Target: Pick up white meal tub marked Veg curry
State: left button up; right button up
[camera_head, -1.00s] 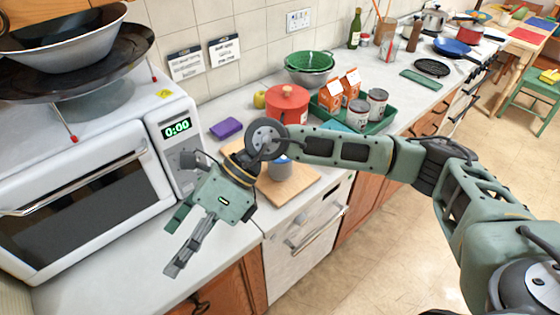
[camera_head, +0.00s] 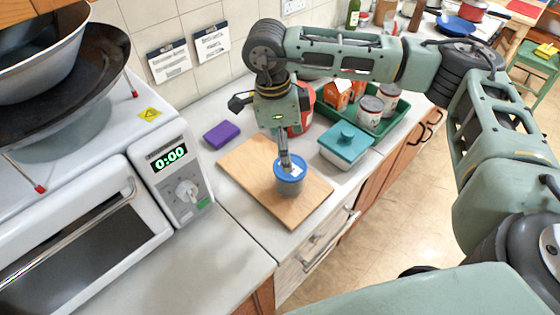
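A small grey-white tub with a blue lid (camera_head: 290,185) stands upright on a wooden board (camera_head: 245,165). A small pale patch shows on its lid, but I can read no words on it. My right gripper (camera_head: 285,161) points down over the tub, its fingertips at or just above the lid. The fingers are seen edge-on and overlap, so I cannot tell their gap or whether they touch. A white tub with a teal lid (camera_head: 344,146) stands to the right of the board; no marking on it is readable. My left gripper is out of view.
A green tray (camera_head: 385,128) with cans and orange cartons is behind the teal-lidded tub. A red pot (camera_head: 304,120) is partly hidden behind my gripper. A purple sponge (camera_head: 221,135) and a white microwave (camera_head: 175,180) are to the left. The front-left counter is clear.

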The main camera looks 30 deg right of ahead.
aim_at(290, 177)
jog(key=shift+s+d+f, duration=0.1)
jog(key=shift+s+f, duration=0.05)
jog(key=shift+f, duration=0.1)
jog(key=f+p, duration=0.1)
jog(key=s+f+p, duration=0.1)
jog(key=f+p, duration=0.1)
jog(key=shift+s+d, duration=0.1)
jog(key=f, duration=0.2)
jog(key=p, duration=0.1)
jog(key=shift+w+f, duration=0.25)
jog(key=shift+f, duration=0.15)
jog(key=shift+d+f, duration=0.15)
jog(key=shift+f, duration=0.3)
jog(key=c, duration=1.3)
jog(key=shift+c, duration=1.1)
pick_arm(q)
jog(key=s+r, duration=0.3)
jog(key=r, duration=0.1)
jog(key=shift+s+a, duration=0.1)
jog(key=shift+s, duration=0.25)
